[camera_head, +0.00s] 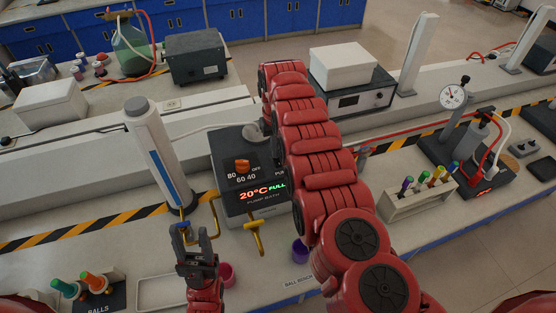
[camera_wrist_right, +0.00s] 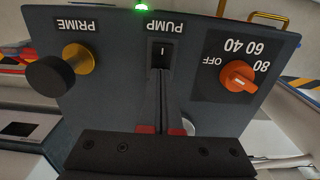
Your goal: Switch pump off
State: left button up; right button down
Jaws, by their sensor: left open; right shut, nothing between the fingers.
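The pump bath (camera_head: 230,172) is a dark grey box on the bench, its display reading 20°C and FULL. The right wrist view shows its panel upside down, with the black PUMP rocker switch (camera_wrist_right: 161,52) marked "I" and a lit green lamp (camera_wrist_right: 141,8). My right gripper (camera_wrist_right: 160,85) is shut and empty, its narrow fingers right at the switch; I cannot tell whether they touch it. In the head view my right arm hides this gripper and the switch. My left gripper (camera_head: 194,234) is open and empty, in front of the bath at left.
An orange knob (camera_wrist_right: 238,76) and a black PRIME knob (camera_wrist_right: 50,76) flank the switch. A white cylinder (camera_head: 158,155) stands left of the bath, and a brass tap (camera_head: 256,236) juts from its front. A tube rack (camera_head: 418,204) stands at right.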

jog(key=shift+r+p, duration=0.4)
jog(key=shift+r, duration=3.1)
